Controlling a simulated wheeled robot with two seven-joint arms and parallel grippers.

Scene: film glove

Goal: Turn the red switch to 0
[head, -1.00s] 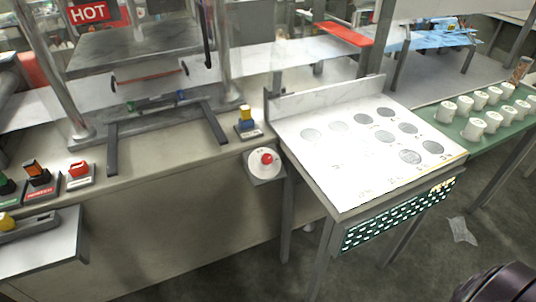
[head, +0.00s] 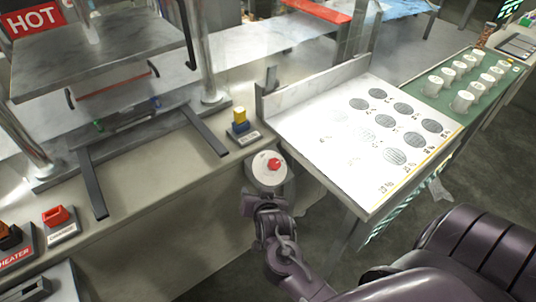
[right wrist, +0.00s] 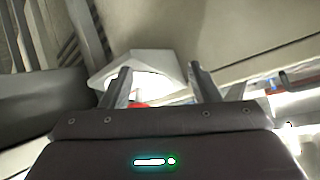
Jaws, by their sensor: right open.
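A red knob (head: 274,164) sits on a round white dial (head: 262,176) at the front edge of the counter, left of the white sheet-topped table. Any marks on the dial are too small to read. My right gripper (head: 260,192) is just in front of and below this dial, and its arm comes in from the lower right. In the right wrist view my right gripper (right wrist: 160,70) is open, its two fingers apart. The red knob shows there partly, low between the fingers (right wrist: 138,104), with the pale switch housing (right wrist: 140,62) beyond. My left gripper is not in view.
A yellow-topped switch (head: 239,118) stands on the counter behind the dial. A red rocker switch (head: 56,215) is at the far left, near a dark one labelled heater. The sheet-topped table (head: 330,170) is close on the right. White cups (head: 462,101) stand farther right.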

